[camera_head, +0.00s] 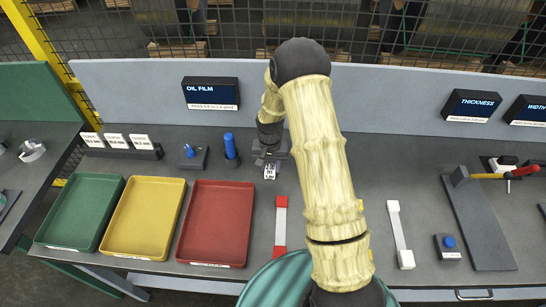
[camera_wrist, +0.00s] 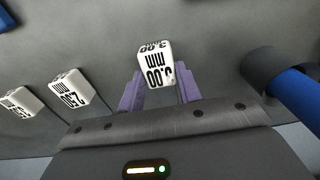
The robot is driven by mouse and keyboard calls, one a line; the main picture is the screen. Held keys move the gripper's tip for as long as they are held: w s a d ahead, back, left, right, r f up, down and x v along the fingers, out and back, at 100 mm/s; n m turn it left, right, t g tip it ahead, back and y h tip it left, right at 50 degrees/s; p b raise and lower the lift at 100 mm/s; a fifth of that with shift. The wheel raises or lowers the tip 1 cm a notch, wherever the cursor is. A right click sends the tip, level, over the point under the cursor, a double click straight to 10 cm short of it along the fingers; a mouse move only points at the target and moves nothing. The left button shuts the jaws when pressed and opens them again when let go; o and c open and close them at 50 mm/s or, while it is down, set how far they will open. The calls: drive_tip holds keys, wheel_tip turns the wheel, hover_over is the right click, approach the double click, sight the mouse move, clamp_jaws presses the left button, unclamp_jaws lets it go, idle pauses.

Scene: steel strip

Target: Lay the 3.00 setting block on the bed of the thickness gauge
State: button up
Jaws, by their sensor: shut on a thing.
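The 3.00 setting block (camera_wrist: 155,66) is a small white block with black "3.00 mm" lettering, held between the purple fingers of my gripper (camera_wrist: 160,88) in the wrist view. In the head view the block (camera_head: 270,172) shows below my gripper (camera_head: 270,160), over the bench right of the blue cylinder. I cannot tell whether it touches anything below. A display marked THICKNESS (camera_head: 472,105) stands at the back right. I cannot clearly make out the gauge's bed; my arm hides part of the bench.
A block rack (camera_head: 120,150) and a blue cylinder (camera_head: 231,146) stand at the back left. Green (camera_head: 50,236), yellow (camera_head: 112,246) and red (camera_head: 192,250) trays lie in front. Red-ended (camera_head: 281,222) and white-ended (camera_head: 399,232) strips flank my arm. A long dark plate (camera_head: 480,225) lies right.

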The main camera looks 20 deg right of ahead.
drive_tip(key=shift+w+r+p, duration=0.1)
drive_tip(key=shift+r+p, duration=1.6)
drive_tip(key=shift+r, duration=0.8)
